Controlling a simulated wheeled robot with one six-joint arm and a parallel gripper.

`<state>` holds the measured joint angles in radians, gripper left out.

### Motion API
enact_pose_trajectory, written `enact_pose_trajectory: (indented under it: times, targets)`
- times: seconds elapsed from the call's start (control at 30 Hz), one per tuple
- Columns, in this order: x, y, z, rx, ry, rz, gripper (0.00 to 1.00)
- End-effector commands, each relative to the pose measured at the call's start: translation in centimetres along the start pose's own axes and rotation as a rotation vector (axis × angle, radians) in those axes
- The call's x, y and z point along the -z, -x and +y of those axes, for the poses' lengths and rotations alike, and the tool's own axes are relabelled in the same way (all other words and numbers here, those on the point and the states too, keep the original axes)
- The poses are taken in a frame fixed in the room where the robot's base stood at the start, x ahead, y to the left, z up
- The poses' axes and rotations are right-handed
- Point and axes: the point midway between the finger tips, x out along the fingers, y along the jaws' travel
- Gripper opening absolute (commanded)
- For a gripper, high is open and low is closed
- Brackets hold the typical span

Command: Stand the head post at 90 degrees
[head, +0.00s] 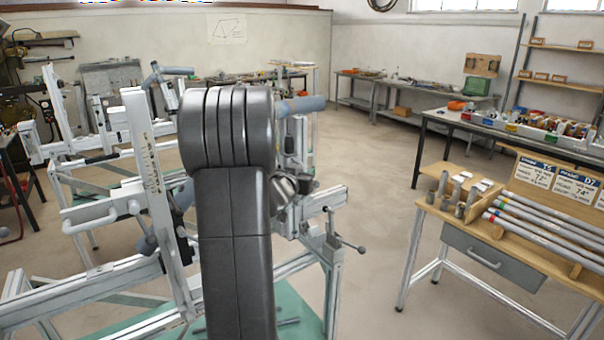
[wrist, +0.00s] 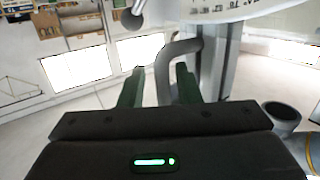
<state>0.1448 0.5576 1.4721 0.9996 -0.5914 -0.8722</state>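The pale metal frame jig (head: 95,273) stands in front of me in the head view. A tall post with scale marks (head: 150,170) leans to the left at its top; I cannot tell for sure that it is the head post. In the wrist view a grey bent handle (wrist: 163,72) joins a metal upright (wrist: 218,65), with part of a pale marked dial (wrist: 235,8) above. My gripper (wrist: 158,88) has its two green fingers apart, one on each side of the handle. In the head view my arm hides the gripper.
A wooden-topped stand (head: 450,185) with tubes (head: 545,240) and a grey drawer (head: 490,262) is at the right. Workbenches (head: 440,117) line the back. The floor (head: 375,200) between jig and stand is clear. A dark round cup-like part (wrist: 282,117) is right of my gripper.

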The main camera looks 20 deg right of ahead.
Motion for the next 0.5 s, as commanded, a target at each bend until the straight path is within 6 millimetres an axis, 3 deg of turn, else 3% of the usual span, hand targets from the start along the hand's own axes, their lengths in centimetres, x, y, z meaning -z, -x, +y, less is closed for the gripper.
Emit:
enact_pose_trajectory:
  times: [0.27, 0.5]
  targets:
    - [0.0, 0.6, -0.1, 0.001, 0.0, 0.0, 0.3]
    - [-0.1, 4.3, -0.1, 0.003, 0.001, 0.0, 0.3]
